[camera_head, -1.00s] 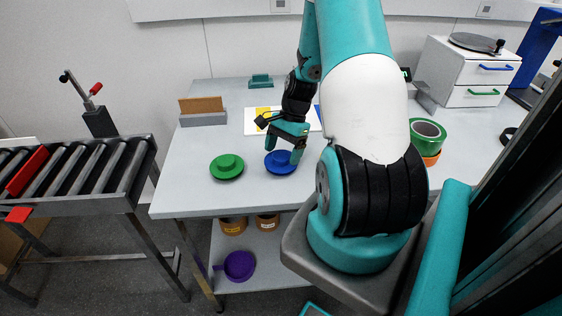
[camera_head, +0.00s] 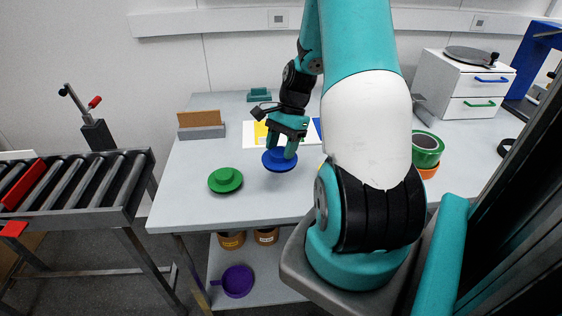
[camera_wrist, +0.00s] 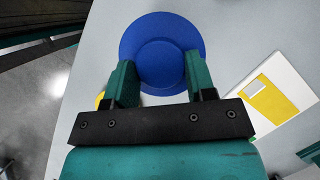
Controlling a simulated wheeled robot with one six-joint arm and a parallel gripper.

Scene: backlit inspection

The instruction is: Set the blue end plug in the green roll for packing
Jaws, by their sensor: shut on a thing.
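The blue end plug (camera_head: 279,160) is a round flanged disc with a raised hub. My gripper (camera_head: 283,145) is shut on its hub and holds it above the table. In the wrist view the blue plug (camera_wrist: 160,50) sits between the two teal fingers of my gripper (camera_wrist: 157,78). Part of the stack is hidden behind my arm.
A green end plug (camera_head: 225,180) lies on the table (camera_head: 200,210) left of the blue one. A white drawer unit (camera_head: 462,85) stands at the back right. A roller conveyor (camera_head: 75,185) is at the left. A yellow-and-white sheet (camera_wrist: 270,97) lies behind my gripper.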

